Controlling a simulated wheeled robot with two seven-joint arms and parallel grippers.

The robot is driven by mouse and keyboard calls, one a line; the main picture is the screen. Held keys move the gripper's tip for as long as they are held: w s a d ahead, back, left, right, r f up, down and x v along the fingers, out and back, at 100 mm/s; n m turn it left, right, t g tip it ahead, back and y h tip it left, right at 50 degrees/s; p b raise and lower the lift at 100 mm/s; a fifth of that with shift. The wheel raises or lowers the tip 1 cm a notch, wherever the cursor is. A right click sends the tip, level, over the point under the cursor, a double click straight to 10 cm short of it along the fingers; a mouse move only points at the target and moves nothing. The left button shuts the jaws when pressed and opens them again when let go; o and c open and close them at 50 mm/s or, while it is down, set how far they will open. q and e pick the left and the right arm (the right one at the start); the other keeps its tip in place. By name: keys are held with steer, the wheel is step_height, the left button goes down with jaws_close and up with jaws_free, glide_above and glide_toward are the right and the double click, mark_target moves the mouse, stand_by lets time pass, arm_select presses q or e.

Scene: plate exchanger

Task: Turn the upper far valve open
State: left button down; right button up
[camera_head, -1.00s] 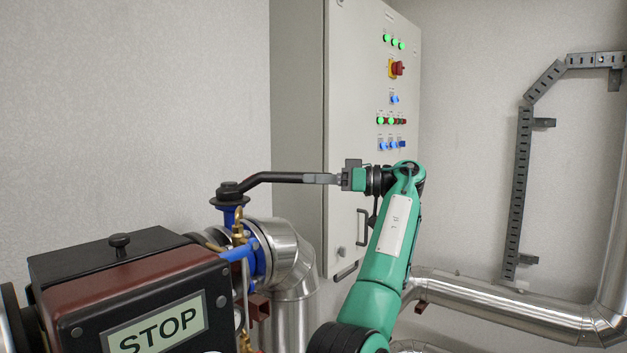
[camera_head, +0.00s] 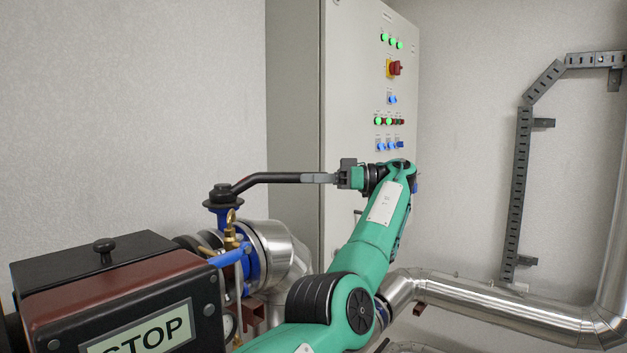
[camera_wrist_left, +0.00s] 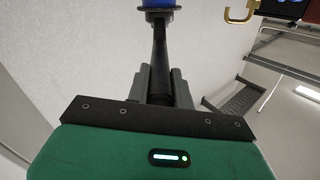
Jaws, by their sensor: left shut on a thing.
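The upper far valve shows in the head view as a blue valve body (camera_head: 222,215) with a long black lever handle (camera_head: 265,179) on top. The handle points right, toward the cabinet. My left gripper (camera_head: 320,178) is shut on the handle near its free end. In the left wrist view, the black handle (camera_wrist_left: 159,50) runs up from between the grey fingers of my left gripper (camera_wrist_left: 160,85) to the blue valve top (camera_wrist_left: 160,4). The fingers hide the handle's end. My right gripper is not in view.
A control cabinet (camera_head: 345,60) with lit buttons stands behind my left gripper. A dark box with a STOP label (camera_head: 140,335) is at the lower left. A silver pipe (camera_head: 490,310) runs low on the right, below a grey cable tray (camera_head: 523,190) on the wall.

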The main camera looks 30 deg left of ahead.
arm_select(q)
steer(key=shift+r, duration=0.15)
stand_by(0.3)
steer(key=c, duration=1.2)
jaws_free()
steer(key=shift+c, duration=0.2)
steer(key=shift+a, duration=0.1)
